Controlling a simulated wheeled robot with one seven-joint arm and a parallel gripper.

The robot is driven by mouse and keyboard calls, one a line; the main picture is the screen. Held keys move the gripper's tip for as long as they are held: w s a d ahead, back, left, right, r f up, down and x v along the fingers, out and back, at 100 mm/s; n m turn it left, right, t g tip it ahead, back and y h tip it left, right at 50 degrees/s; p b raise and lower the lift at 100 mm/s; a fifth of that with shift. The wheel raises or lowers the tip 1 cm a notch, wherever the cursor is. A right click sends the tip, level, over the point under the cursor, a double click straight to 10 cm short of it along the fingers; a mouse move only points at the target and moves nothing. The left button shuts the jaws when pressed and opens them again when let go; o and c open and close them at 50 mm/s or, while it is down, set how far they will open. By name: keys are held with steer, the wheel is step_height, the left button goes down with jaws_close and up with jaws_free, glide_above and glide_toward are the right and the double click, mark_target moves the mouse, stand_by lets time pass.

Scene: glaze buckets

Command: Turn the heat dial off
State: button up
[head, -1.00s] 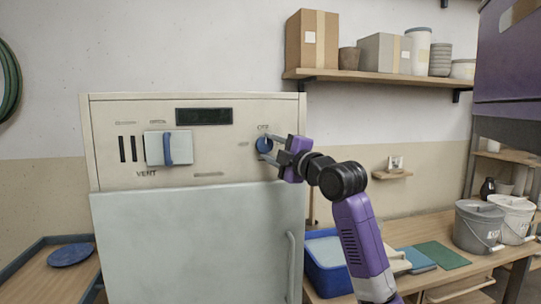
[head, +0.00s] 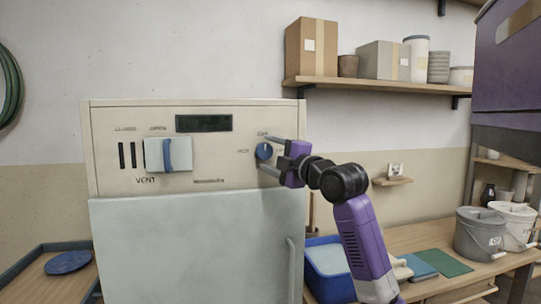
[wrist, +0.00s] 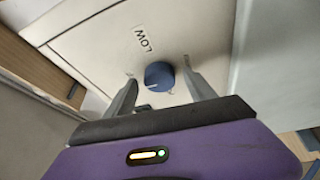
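The heat dial (head: 264,151) is a round blue knob on the right of the cream control panel. A label above it is too small to read surely. In the wrist view the dial (wrist: 159,75) shows a pale mark toward the lower left, and a "LOW" label (wrist: 142,40) lies beyond it. My gripper (head: 267,153) is open, coming from the right, one finger above the dial and one below. In the wrist view the dial sits between the spread fingertips (wrist: 159,78), with a gap on both sides. Which label the mark faces, I cannot tell.
A vent slider with a blue handle (head: 167,153) and a dark display (head: 204,123) share the panel. A pale door (head: 190,245) is below. A bench at right holds a blue bin (head: 327,266) and grey bucket (head: 478,233). A shelf (head: 380,82) hangs above.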

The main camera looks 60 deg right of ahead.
steer(key=shift+s, duration=0.1)
steer(key=r+v, duration=0.1)
steer(key=v, duration=0.6)
steer(key=shift+s+a+f+b, duration=0.2)
steer(key=shift+s+f+b, duration=0.1)
steer(key=shift+f+b, duration=0.15)
